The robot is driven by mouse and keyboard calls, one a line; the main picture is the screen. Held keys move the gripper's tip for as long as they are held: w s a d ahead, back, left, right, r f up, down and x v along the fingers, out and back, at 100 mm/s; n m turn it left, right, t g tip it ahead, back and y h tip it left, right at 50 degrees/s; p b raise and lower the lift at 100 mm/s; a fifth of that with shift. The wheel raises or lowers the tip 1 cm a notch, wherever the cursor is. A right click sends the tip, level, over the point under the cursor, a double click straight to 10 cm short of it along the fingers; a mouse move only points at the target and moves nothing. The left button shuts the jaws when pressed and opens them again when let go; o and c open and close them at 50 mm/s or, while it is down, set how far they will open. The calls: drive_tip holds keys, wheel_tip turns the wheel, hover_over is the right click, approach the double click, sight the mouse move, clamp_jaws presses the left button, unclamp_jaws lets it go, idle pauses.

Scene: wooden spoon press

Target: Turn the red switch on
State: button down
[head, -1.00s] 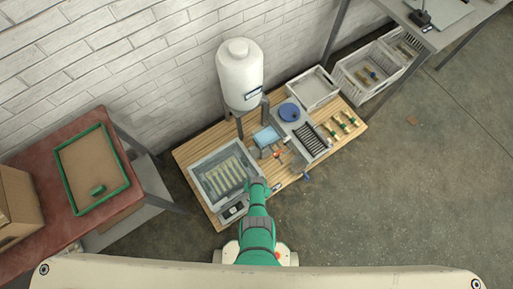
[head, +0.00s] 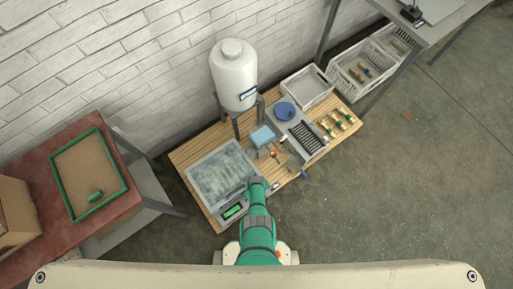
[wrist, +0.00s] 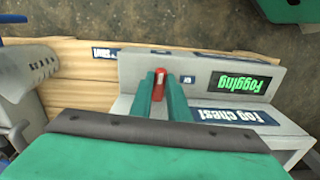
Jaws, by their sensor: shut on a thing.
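The red switch (wrist: 159,86) sits on the front panel of the fog chest, between my fingertips. My gripper (wrist: 163,97) is shut on it, and the green fingers cover its sides. To the right of the switch, the chest's display (wrist: 240,82) is lit green and reads "Fogging". In the head view the fog chest (head: 204,207) stands at the left end of the wooden bench, with whitish fog under its clear lid. Its green-lit display (head: 232,211) faces my side. My arm reaches to its front right corner, and the switch is hidden there.
On the bench (head: 184,155) stand a white tank (head: 234,75) on legs, a light blue block (head: 262,136), a rack with a blue round part (head: 285,110), and a crate (head: 308,88). A red table with a green-rimmed tray (head: 121,165) is at left. Floor at right is open.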

drive_tip(key=shift+d+n, duration=0.15)
drive_tip(key=shift+n, duration=0.35)
drive_tip(key=shift+s, duration=0.1)
drive_tip(key=c, duration=1.7)
unclamp_jaws()
drive_tip(key=shift+r, duration=0.15)
drive_tip(key=shift+r, duration=0.15)
wheel_tip(320, 180, up, 10)
drive_tip(key=shift+r, duration=0.1)
